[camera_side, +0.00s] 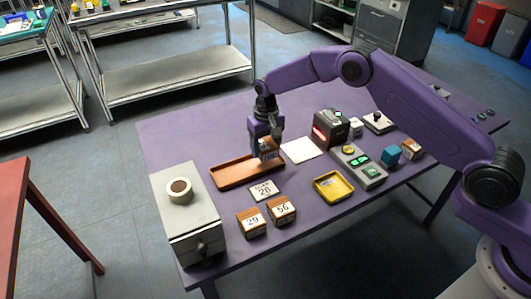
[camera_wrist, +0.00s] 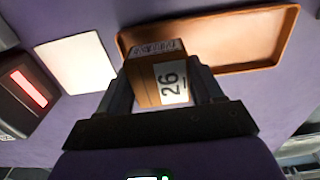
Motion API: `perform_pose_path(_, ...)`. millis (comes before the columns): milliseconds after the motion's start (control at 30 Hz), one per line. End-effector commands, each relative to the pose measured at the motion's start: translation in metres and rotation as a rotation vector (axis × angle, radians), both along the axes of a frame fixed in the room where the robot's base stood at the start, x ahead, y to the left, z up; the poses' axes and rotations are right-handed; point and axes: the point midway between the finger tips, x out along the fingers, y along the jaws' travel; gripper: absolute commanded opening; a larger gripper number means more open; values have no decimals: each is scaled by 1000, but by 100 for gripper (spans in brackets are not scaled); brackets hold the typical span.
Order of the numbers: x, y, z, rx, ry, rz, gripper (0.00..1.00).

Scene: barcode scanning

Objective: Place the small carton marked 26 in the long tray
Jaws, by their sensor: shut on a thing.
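My gripper (camera_side: 268,150) is shut on the small carton marked 26. In the wrist view the carton (camera_wrist: 158,75) sits between the two fingers of my gripper (camera_wrist: 163,90), with its white 26 label facing the camera and a barcode label on another face. In the side view the carton (camera_side: 269,154) is partly hidden by the fingers, at the right end of the long tray. The long orange-brown tray (camera_side: 225,174) is empty in its visible part; it also shows behind the carton in the wrist view (camera_wrist: 250,22). I cannot tell whether the carton touches the tray.
Cartons marked 29 (camera_side: 251,223) and 56 (camera_side: 282,209) stand in front, near a card reading 26 (camera_side: 263,190). A yellow tray (camera_side: 334,186), a scanner with a red light (camera_side: 329,128) and a white sheet (camera_side: 299,150) lie right. A grey box with a tape roll (camera_side: 180,190) stands left.

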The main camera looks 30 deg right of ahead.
Motion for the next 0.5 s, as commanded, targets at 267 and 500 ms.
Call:
perform_pose_path(267, 2, 1, -31, 0, 1, 0, 30)
perform_pose_path(500, 2, 1, -33, 1, -1, 0, 30)
